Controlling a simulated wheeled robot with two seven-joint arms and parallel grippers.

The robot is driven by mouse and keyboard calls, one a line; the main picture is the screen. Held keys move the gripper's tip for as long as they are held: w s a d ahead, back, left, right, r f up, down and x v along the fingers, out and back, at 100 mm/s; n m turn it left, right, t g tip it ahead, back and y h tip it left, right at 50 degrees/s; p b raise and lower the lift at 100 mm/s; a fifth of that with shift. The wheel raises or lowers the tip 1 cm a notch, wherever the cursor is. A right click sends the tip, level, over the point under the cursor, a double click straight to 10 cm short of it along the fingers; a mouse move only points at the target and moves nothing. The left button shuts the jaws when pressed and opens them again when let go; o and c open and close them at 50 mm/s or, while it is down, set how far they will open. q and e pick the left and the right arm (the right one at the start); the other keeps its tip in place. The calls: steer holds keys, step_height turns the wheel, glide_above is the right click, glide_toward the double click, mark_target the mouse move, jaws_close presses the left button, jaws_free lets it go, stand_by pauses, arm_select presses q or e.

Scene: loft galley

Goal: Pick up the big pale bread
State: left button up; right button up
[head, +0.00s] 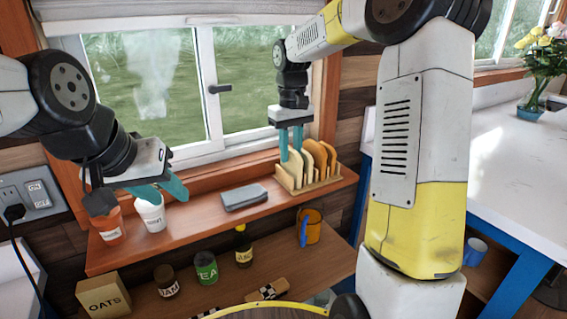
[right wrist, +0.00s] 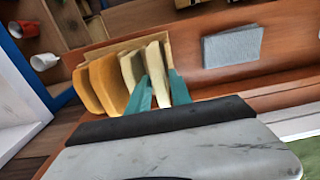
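A wooden rack (head: 312,186) on the window ledge holds several upright bread slices. Pale slices (head: 295,169) stand at its left and browner ones (head: 318,153) at its right. My right gripper (head: 291,156) points down over the left end of the rack. In the right wrist view its teal fingers (right wrist: 160,88) are apart, with a pale slice (right wrist: 156,68) between them; another pale slice (right wrist: 132,68) stands beside the left finger. I cannot tell whether the fingers touch the bread, or which pale slice is bigger. My left gripper (head: 165,190) is by the window, above the ledge, its fingers apart and empty.
A grey block (head: 244,197) lies on the ledge left of the rack. A white pot (head: 150,213) and an orange pot (head: 108,228) stand below my left gripper. The window is close behind.

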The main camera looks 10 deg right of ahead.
step_height(320, 180, down, 2)
steer(key=shift+f, duration=0.1)
jaws_close()
